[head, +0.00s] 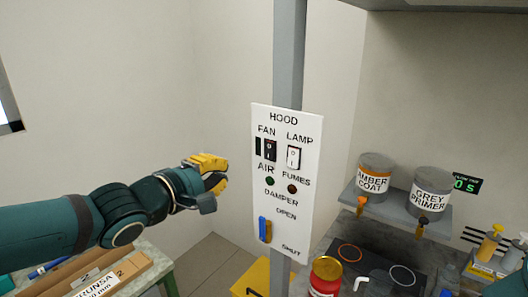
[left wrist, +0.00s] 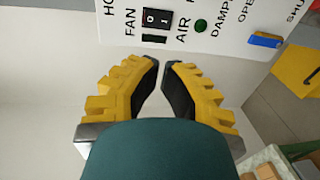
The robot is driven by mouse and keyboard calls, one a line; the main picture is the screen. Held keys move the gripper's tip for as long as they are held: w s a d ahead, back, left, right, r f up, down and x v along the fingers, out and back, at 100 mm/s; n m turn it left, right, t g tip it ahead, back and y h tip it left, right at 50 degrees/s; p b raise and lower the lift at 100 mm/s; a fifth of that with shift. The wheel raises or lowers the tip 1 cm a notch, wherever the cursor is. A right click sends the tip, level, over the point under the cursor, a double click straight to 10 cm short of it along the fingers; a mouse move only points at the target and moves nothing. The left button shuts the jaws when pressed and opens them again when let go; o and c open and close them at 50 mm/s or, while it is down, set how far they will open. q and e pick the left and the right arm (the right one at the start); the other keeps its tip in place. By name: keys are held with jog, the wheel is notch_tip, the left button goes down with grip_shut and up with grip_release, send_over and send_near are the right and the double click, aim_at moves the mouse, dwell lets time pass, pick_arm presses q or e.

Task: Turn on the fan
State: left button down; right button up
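The white HOOD panel (head: 284,210) hangs on a grey post. Its black FAN rocker switch (head: 270,150) is at the upper left, marked 0 and 1; it also shows at the top of the left wrist view (left wrist: 156,20). I cannot tell for sure which side is pressed. The AIR lamp (head: 270,181) below it is dark green. My left gripper (head: 220,180) is left of the panel, apart from it and a little lower than the switch. In the left wrist view its yellow fingers (left wrist: 162,64) nearly meet at the tips, with nothing between them. My right gripper is out of view.
A LAMP switch (head: 293,157) sits right of FAN. A dark red FUMES lamp (head: 292,188) and a blue DAMPER slider (head: 264,229) are lower. AMBER COAT (head: 375,180) and GREY PRIMER (head: 431,196) pots stand on a shelf at right.

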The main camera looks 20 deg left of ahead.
pick_arm(q)
jog(key=b, duration=0.2)
send_near(265, 153)
jog(key=x, duration=0.6)
jog(key=shift+w+d+f, duration=0.1)
jog(key=shift+w+d, duration=0.05)
jog(key=shift+w, duration=0.1)
jog(key=shift+x, duration=0.85)
